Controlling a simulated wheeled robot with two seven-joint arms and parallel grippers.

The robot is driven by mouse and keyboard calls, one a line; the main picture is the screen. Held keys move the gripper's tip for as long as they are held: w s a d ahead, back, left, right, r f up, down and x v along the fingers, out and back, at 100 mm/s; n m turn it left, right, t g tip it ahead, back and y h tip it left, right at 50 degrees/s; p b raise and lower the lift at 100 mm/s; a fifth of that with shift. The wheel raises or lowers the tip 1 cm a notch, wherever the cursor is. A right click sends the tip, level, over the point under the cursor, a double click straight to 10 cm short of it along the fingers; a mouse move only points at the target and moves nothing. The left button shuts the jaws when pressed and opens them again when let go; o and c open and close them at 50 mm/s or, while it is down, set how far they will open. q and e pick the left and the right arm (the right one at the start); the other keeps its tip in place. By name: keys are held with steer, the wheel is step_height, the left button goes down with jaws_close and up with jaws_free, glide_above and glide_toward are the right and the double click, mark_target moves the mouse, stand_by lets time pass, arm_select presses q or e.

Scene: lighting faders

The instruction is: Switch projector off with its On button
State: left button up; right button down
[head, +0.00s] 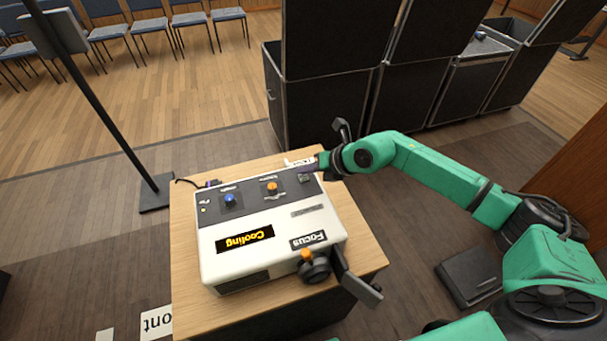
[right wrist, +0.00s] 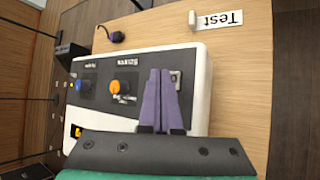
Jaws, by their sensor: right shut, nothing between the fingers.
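The projector (head: 215,255) is a white box with a dark control panel, standing on a wooden-topped stand. Its display (head: 245,239) reads "Cooling" in yellow, upside down to me. The panel has a blue knob (head: 230,198), an orange knob (head: 272,187) and a small grey switch or button (head: 304,178) at its right end. My right gripper (head: 309,167) is shut and empty over that end. In the right wrist view its purple fingers (right wrist: 160,74) lie together beside the grey button (right wrist: 176,78), partly covering it; contact cannot be told. My left gripper is out of view.
A dark lens part with an orange knob (head: 306,254) and a flap (head: 357,280) sticks out at the projector's front corner. The wooden stand top (head: 185,255) has a "Test" label (right wrist: 219,20). A black pole stands left; dark cases (head: 325,110) stand behind.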

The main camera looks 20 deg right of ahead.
mark_target(307, 180)
step_height(307, 180, up, 6)
steer(key=p, duration=0.4)
stand_by(0.5)
